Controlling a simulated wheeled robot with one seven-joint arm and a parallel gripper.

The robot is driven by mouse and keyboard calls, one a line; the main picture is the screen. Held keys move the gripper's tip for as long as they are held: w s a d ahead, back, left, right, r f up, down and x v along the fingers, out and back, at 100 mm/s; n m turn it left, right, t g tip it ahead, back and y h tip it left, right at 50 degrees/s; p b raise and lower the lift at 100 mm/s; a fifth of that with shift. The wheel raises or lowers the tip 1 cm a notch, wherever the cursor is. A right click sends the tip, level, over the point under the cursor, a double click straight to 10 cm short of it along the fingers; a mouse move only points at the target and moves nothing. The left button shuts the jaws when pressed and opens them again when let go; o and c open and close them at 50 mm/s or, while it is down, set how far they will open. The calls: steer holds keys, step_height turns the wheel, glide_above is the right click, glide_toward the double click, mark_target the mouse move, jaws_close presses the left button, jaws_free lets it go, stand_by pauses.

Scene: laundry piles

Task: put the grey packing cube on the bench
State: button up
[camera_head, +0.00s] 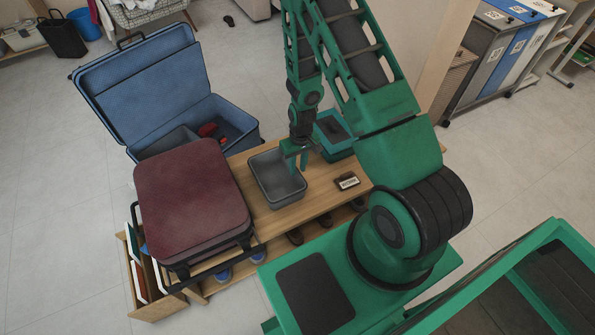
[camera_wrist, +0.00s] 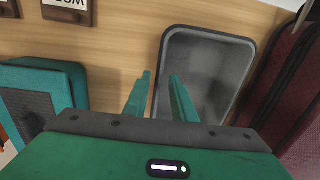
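The grey packing cube (camera_head: 277,192), an open-topped box, sits upright on the wooden bench (camera_head: 290,216), between the dark red suitcase and a teal box. It also shows in the wrist view (camera_wrist: 205,75), empty inside. My gripper (camera_head: 298,165) points down at the cube's right rim in the head view. In the wrist view my gripper's fingers (camera_wrist: 161,80) are apart, one on the outer side of the cube's wall and one on the inner side. A gap shows between the fingers, and they do not appear to pinch the wall.
The dark red suitcase (camera_head: 190,190) stands on the bench's left part. An open blue suitcase (camera_head: 150,88) lies behind it. The teal box (camera_head: 333,135) and a small dark label block (camera_head: 347,182) are to the cube's right. Shoes (camera_head: 295,237) sit beneath the bench.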

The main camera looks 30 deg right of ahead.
steer(key=s+d+r+m+h, duration=0.1)
steer(key=s+d+r, duration=0.3)
steer(key=r, duration=1.1)
steer(key=s+d+r+m, duration=0.2)
steer(key=s+d+r, duration=0.25)
steer(key=r, duration=1.05)
steer(key=s+r+m, duration=0.1)
steer(key=s+r, duration=0.5)
steer(key=s, duration=0.3)
steer(key=s+r+m, duration=0.2)
steer(key=s+r, duration=0.4)
steer(key=s, duration=0.3)
steer(key=shift+s+d+r+y, duration=0.15)
steer(key=shift+s+d+y, duration=0.15)
steer(key=shift+s+d, duration=0.15)
steer(key=shift+w, duration=0.1)
